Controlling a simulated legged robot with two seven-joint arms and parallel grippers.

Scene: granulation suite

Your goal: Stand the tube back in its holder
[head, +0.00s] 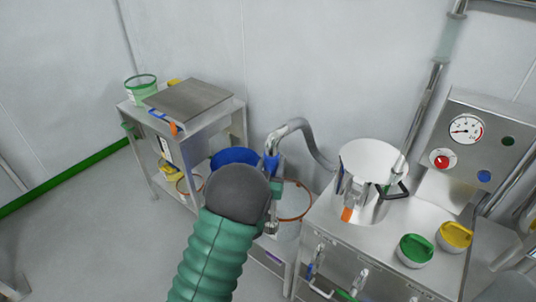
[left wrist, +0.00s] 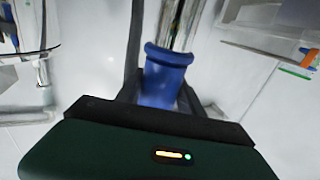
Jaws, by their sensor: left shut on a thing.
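My left gripper (left wrist: 158,104) is shut around the blue collar, which also shows in the left wrist view (left wrist: 165,72). In the head view my dark wrist and green sleeve hide most of the jaws. The tube looks roughly upright. I cannot tell which part is its holder. My right gripper is not in view.
A white drum with an orange rim (head: 292,220) stands behind the tube. A steel bench (head: 330,222) with a steel vessel (head: 373,162), green and yellow lidded pots and a gauge panel (head: 490,145) is on the right. A steel trolley (head: 190,98) stands at the left; floor beside it is clear.

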